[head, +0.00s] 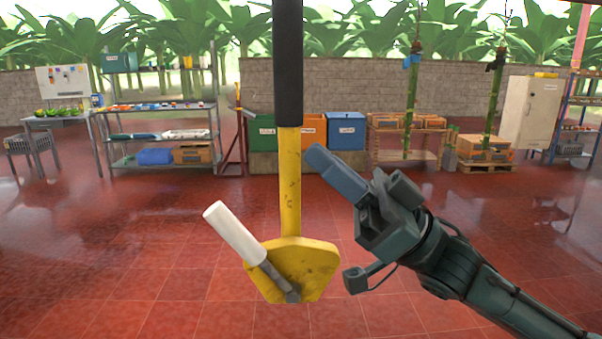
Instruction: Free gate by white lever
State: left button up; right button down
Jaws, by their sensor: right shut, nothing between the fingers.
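The white lever (235,233) has a pale cylindrical grip on a grey arm. It is tilted up to the left and joins the lower part of a yellow gate plate (312,266). The plate hangs at the foot of a yellow bar (290,180) with a black sleeve (288,65) above. My right gripper (318,160) is shut and empty. Its fingers point up and left, just right of the yellow bar, above and to the right of the lever. I cannot tell whether it touches the bar. My left gripper is not in view.
Open red tiled floor (130,270) lies around the hanging gate. Far behind stand metal shelves (160,125), blue and orange bins (345,130), a wooden rack (407,140), a white cabinet (530,110) and a stone wall. Green stems (413,95) hang at the back right.

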jog(key=d+b, duration=0.1)
jog(key=d, duration=0.5)
jog(key=shift+s+d, duration=0.2)
jog(key=shift+s, duration=0.05)
jog(key=shift+f, duration=0.15)
